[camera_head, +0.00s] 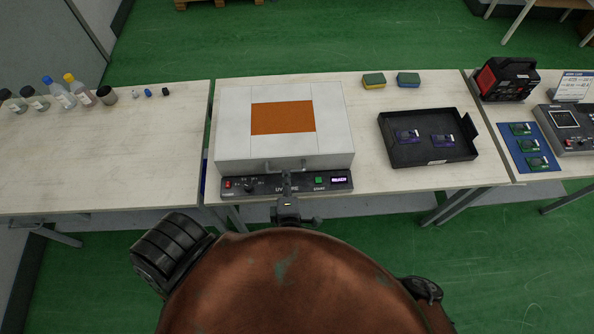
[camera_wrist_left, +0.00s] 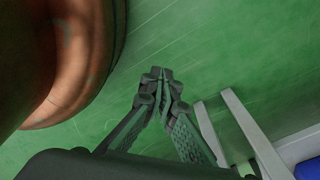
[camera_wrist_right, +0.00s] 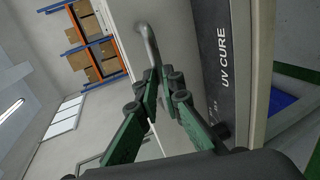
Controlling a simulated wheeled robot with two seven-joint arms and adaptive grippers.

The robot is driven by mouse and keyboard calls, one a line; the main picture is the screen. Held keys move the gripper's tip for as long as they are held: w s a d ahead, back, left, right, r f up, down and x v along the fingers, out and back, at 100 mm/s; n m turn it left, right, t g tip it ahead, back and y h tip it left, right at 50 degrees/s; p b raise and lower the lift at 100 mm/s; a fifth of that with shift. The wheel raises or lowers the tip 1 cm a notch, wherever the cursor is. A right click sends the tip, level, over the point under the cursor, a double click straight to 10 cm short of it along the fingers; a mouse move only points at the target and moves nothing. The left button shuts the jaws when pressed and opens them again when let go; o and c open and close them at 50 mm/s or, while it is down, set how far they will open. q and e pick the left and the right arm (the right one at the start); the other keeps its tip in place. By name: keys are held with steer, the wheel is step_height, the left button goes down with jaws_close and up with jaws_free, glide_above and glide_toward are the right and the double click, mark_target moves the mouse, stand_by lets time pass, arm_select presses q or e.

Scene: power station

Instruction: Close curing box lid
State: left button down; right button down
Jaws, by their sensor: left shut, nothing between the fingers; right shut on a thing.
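The curing box (camera_head: 234,148) is a white box with an orange window (camera_head: 283,118) in its lid (camera_head: 330,105). In the head view the lid looks down, with no clear gap visible. A bar handle (camera_head: 270,167) is on its front; it also shows in the right wrist view (camera_wrist_right: 150,42). My right gripper (camera_head: 287,182) is at the handle, in front of the box, with its fingers shut on the handle (camera_wrist_right: 163,80). My left gripper (camera_wrist_left: 156,80) is shut and empty above the green floor, in the left wrist view only.
A dark control panel (camera_head: 265,187) marked UV CURE runs along the box's front. A black tray (camera_head: 430,154) with purple parts lies to the right, with two sponges (camera_head: 374,80) behind it. Bottles (camera_head: 60,95) stand on the left table. Green boards (camera_head: 525,129) lie far right.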

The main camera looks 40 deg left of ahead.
step_height(320, 180, down, 2)
steer(key=shift+d, duration=0.15)
steer(key=shift+f, duration=0.15)
steer(key=shift+s+d+f+h, duration=0.1)
steer(key=shift+f+h, duration=0.2)
steer(key=c, duration=2.2)
jaws_free()
steer(key=shift+o, duration=0.9)
steer(key=shift+w+a, duration=0.2)
steer(key=shift+r, duration=0.1)
arm_select(q)
steer(key=shift+s+a+f, duration=0.1)
steer(key=shift+s+f, duration=0.2)
steer(key=shift+s, duration=0.45)
arm_select(e)
step_height(320, 180, up, 11)
steer(key=shift+a+f, duration=0.15)
steer(key=shift+f, duration=0.05)
